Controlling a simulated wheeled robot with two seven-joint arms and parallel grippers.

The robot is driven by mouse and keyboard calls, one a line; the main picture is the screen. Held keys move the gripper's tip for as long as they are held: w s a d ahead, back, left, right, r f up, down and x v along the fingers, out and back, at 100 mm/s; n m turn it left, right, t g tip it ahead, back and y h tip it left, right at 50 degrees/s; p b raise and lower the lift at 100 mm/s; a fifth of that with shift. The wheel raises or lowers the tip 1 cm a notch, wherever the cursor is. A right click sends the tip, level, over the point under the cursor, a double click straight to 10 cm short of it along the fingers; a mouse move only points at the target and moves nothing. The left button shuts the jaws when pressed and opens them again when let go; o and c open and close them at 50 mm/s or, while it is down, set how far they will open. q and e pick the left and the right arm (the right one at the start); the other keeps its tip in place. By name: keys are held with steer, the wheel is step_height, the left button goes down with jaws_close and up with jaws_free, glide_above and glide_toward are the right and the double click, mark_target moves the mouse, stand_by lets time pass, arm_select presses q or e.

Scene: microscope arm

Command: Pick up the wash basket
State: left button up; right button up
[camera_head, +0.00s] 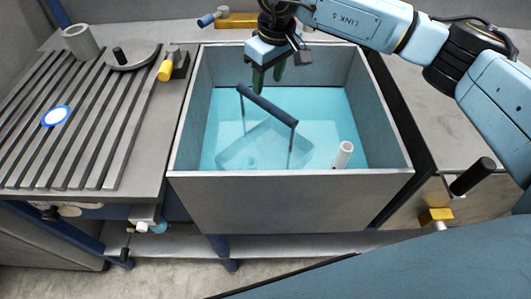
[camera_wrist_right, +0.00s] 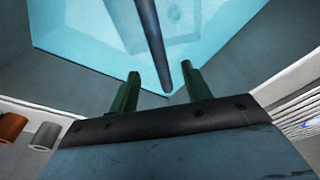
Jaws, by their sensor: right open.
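The wash basket (camera_head: 262,148) sits under the blue liquid in a grey square tank (camera_head: 290,203). Its dark bar handle (camera_head: 267,105) stands above the liquid on two thin uprights. My right gripper (camera_head: 267,80) is over the far part of the tank, with green fingers pointing down near the handle's far end. In the right wrist view the two green fingers (camera_wrist_right: 161,90) are apart, and the dark handle (camera_wrist_right: 152,40) runs between them from the top, its end near the fingertips. I cannot tell whether they touch it. My left gripper is not in view.
A white tube (camera_head: 343,154) stands in the tank's near right corner. A ribbed grey draining board (camera_head: 60,150) lies left, with a grey cup (camera_head: 80,42) and a yellow-tipped tool (camera_head: 168,68) on it. The tank walls surround the basket.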

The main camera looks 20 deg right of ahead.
mark_target(266, 101)
steer(key=f, duration=0.3)
steer(key=shift+w+a+f, duration=0.1)
steer(key=shift+w+f, duration=0.15)
steer(key=shift+f, duration=0.3)
steer(key=f, duration=0.3)
steer(key=f+b, duration=0.1)
steer(key=f, duration=0.1)
steer(key=shift+w, duration=0.3)
jaws_close()
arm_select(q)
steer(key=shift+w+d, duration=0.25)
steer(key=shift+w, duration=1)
arm_select(e)
steer(key=shift+w+r, duration=0.1)
